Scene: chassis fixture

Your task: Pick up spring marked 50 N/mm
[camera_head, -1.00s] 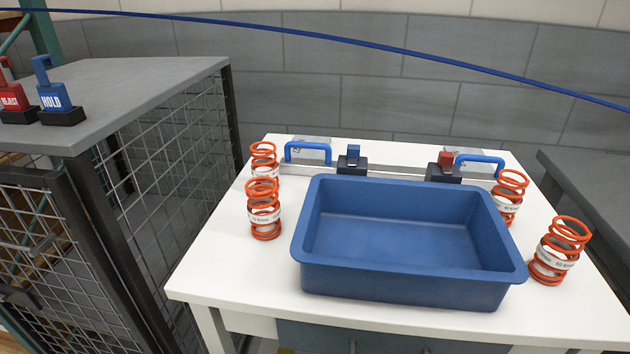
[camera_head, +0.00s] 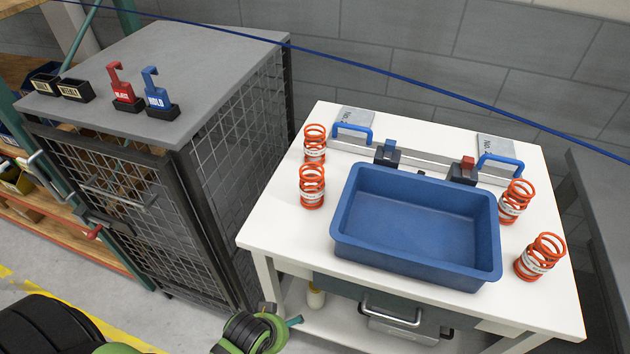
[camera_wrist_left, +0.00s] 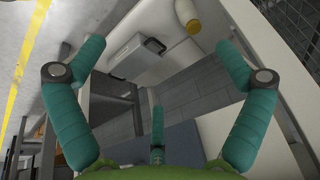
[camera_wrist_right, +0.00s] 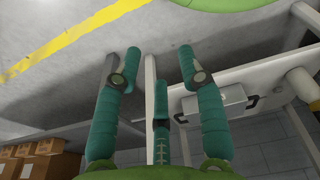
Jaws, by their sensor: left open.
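Orange coil springs with white label bands stand on the white table in the head view. Two are left of the blue bin: a back-left spring (camera_head: 315,144) and a front-left spring (camera_head: 312,186). Two are to its right: a back-right spring (camera_head: 516,202) and a front-right spring (camera_head: 540,257), which looks tilted. The label numbers are too small to read, so I cannot tell which is 50 N/mm. My left gripper (camera_wrist_left: 161,45) is open and empty, its fingers wide apart. My right gripper (camera_wrist_right: 160,54) is open and empty, its fingers less wide. Both are away from the springs.
The blue bin (camera_head: 345,232) fills the table's middle and is empty. Behind it are blue-handled plates and a rail with blue (camera_head: 388,151) and red (camera_head: 463,170) clamp blocks. A mesh cage (camera_head: 240,135) with REJECT and HOLD tags on top stands left.

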